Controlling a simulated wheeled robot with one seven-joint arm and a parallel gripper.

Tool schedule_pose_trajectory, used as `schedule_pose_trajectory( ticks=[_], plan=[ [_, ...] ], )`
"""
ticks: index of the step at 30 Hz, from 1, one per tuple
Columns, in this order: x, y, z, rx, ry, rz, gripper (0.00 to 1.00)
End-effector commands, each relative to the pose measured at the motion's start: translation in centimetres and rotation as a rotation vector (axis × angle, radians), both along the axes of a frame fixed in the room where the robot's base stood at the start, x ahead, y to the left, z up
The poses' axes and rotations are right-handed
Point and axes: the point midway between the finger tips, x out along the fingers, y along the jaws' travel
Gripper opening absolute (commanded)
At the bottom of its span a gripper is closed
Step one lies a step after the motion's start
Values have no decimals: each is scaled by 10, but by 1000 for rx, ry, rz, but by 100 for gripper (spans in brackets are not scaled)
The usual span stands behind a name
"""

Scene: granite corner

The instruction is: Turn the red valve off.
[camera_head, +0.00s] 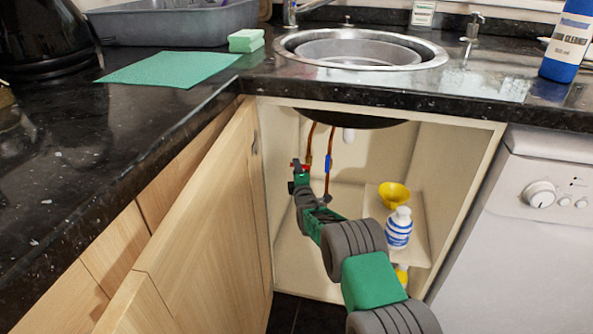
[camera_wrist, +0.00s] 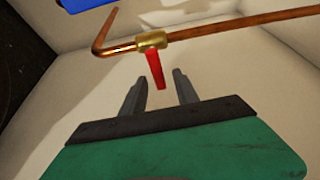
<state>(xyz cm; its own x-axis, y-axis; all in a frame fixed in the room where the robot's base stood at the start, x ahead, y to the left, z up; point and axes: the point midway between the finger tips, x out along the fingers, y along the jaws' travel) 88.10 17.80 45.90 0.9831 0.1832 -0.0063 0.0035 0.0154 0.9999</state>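The red valve handle (camera_wrist: 155,68) hangs from a brass fitting (camera_wrist: 151,41) on a copper pipe in the wrist view. It points roughly toward my gripper (camera_wrist: 158,85). My gripper is open, with one finger on each side of the handle's free end and visible gaps to it. In the head view my arm reaches into the open cabinet under the sink, and the red handle (camera_head: 296,163) shows as a small patch by my gripper (camera_head: 300,172). The finger details are too small to tell there.
A blue valve handle (camera_head: 328,163) sits on the neighbouring pipe. A yellow bowl (camera_head: 394,194) and a blue-striped white bottle (camera_head: 399,230) stand to the right in the cabinet. The open cabinet door (camera_head: 205,225) is on the left, and the granite counter (camera_head: 300,92) is above.

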Motion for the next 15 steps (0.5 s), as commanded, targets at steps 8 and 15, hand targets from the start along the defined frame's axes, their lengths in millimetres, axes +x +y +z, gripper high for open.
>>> schedule_pose_trajectory(
  ticks=[8,15],
  plan=[
    [-24,-5,6,0,2,0,36],
    [-69,-13,4,-1,3,-1,36]
  ],
)
